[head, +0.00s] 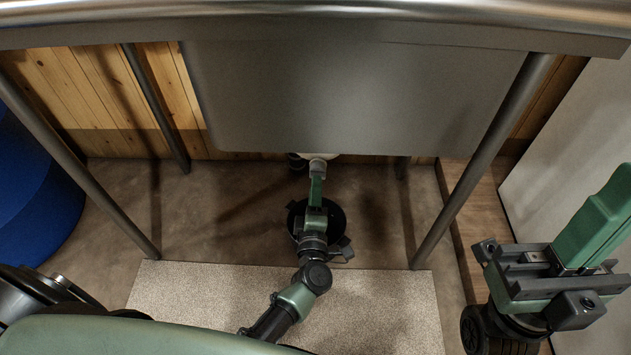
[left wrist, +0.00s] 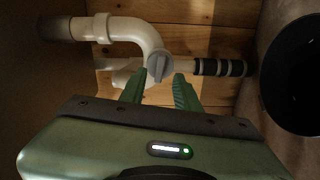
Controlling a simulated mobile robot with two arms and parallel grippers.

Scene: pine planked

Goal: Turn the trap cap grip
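The trap cap grip (left wrist: 159,67) is a grey round cap with a raised bar, on the lower bend of the white drain pipe (left wrist: 130,28) in the left wrist view. The bar looks tilted. My left gripper (left wrist: 158,88) is open, its two green fingers on either side of the cap in that view. I cannot tell whether they touch it. In the head view my left gripper (head: 318,168) reaches under the sink, and the basin hides most of the trap. My right gripper (head: 590,235) is at the right, away from the sink; its finger opening is unclear.
The metal sink basin (head: 350,95) hangs above my left arm, between metal legs (head: 480,165). A black round container (head: 335,215) stands on the floor below the arm. A pale mat (head: 390,300) lies in front. A blue barrel (head: 35,190) is at left.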

